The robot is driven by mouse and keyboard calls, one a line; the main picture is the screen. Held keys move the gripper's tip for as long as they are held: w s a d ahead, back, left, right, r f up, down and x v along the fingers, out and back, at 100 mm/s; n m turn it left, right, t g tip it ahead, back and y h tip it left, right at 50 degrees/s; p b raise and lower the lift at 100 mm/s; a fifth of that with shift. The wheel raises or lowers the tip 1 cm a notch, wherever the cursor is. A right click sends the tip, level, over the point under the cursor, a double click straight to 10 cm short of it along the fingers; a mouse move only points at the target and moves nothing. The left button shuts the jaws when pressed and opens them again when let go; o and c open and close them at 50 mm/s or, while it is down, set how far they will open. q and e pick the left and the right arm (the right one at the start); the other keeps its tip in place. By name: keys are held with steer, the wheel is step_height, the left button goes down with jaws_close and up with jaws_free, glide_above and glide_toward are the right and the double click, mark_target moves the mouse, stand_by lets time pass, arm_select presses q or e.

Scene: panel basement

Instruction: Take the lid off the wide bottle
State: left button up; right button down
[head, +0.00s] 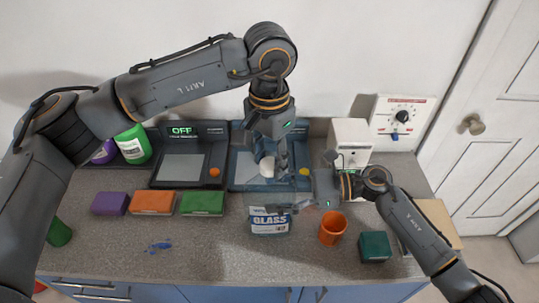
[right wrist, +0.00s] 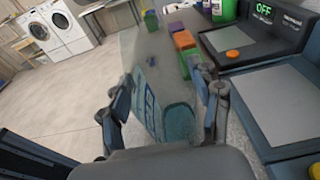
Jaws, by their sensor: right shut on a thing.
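The wide bottle (head: 270,222) is clear with a blue and white "GLASS" label and stands near the middle of the counter. In the right wrist view the bottle (right wrist: 152,95) is between my right fingers, its base showing teal. My right gripper (head: 290,206) is shut on the bottle's body from the right. The white lid (head: 267,167) shows above the bottle body. My left gripper (head: 272,160) points down from above with its fingertips at the lid. Whether it grips the lid, and whether the lid still touches the bottle neck, I cannot tell.
Purple, orange and green boxes (head: 153,202) lie to the left. An orange cup (head: 332,228) and a teal box (head: 375,246) stand to the right, near my right arm.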

arm_select(q)
jaws_close()
steer(key=n, duration=1.7)
steer(key=shift+n, duration=0.4)
steer(key=n, duration=0.3)
steer(key=shift+n, duration=0.4)
steer(key=n, duration=0.3)
steer(key=shift+r+n, duration=0.1)
steer(key=shift+n, duration=0.3)
steer(key=n, duration=0.3)
steer(key=shift+n, duration=0.4)
steer(key=n, duration=0.5)
steer(key=shift+n, duration=0.3)
steer(key=n, duration=0.5)
steer(key=shift+n, duration=0.4)
steer(key=n, duration=0.5)
steer(key=shift+n, duration=0.3)
steer(key=n, duration=0.7)
steer(key=shift+n, duration=0.4)
